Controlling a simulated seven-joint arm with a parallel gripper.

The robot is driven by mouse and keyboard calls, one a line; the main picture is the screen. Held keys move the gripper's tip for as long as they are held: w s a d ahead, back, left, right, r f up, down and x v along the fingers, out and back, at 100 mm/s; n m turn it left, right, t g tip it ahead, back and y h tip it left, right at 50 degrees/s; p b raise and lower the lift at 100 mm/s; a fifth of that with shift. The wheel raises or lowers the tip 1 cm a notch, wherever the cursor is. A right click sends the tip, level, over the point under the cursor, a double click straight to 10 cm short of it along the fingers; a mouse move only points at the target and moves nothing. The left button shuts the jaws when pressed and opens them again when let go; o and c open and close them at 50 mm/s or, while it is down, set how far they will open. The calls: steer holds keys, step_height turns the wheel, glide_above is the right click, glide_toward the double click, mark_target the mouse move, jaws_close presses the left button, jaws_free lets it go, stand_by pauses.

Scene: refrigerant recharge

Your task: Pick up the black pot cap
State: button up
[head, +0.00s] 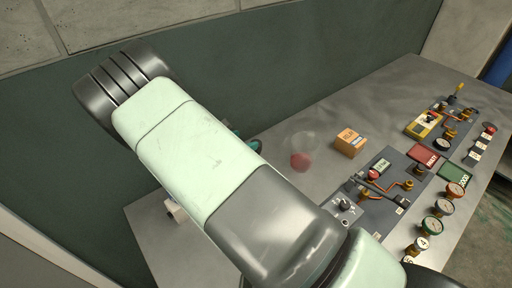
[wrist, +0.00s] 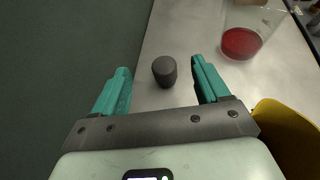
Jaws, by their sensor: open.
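The black pot cap (wrist: 165,70) is a small dark cylinder standing on the grey table, seen in the wrist view. My gripper (wrist: 160,78) has two teal fingers spread apart, with the cap showing between them near the fingertips. I cannot tell from the wrist view how far above or short of the cap the fingers are. Nothing is held. In the head view my arm hides the cap, and only a bit of teal finger (head: 250,144) shows past the arm.
A clear container with red contents (wrist: 241,42) stands right of the cap; it also shows in the head view (head: 300,160). A yellow object (wrist: 285,135) is at the lower right. An orange box (head: 350,142), gauges (head: 444,207) and panels fill the table's right. A dark green wall (wrist: 60,60) borders the left.

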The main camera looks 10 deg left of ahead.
steer(key=f, duration=0.5)
steer(key=shift+w+d, duration=0.3)
steer(key=shift+w, duration=0.05)
steer(key=x, duration=0.6)
steer(key=shift+w+d+f, duration=0.1)
steer(key=shift+w+d, duration=0.05)
steer(key=shift+w, duration=0.05)
steer(key=shift+c, duration=0.2)
steer(key=c, duration=1)
